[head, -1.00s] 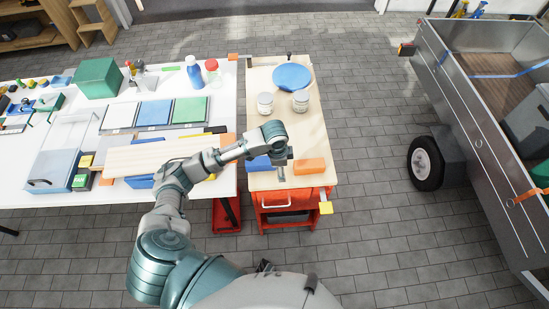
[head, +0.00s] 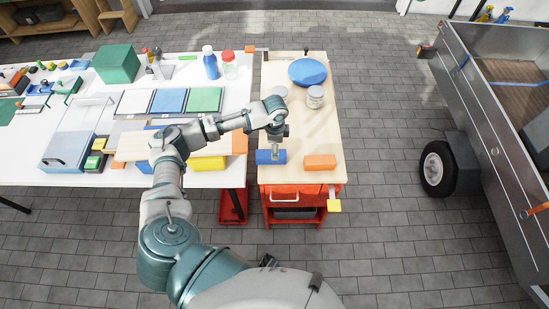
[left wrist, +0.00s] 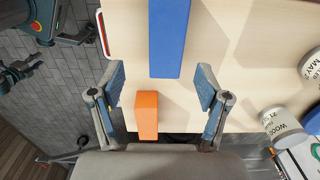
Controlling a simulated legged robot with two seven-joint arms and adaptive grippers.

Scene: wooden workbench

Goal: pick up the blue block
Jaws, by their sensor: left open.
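The blue block (head: 265,157) lies on the light wooden top of the small workbench, near its front left edge. My left gripper (head: 276,150) is open and hangs over the right part of the blue block in the head view, hiding some of it. In the left wrist view the blue block (left wrist: 168,38) runs up out of the picture, just beyond the fingertips of my open left gripper (left wrist: 161,82). Nothing is held. I cannot tell the exact height of the fingers above it. My right gripper is not recognisable in either view.
An orange block (head: 320,162) lies right of the blue block; in the left wrist view it shows between the fingers (left wrist: 146,115). Jars (head: 315,97) and a blue disc (head: 307,72) stand farther back. A cluttered white table (head: 218,119) adjoins on the left.

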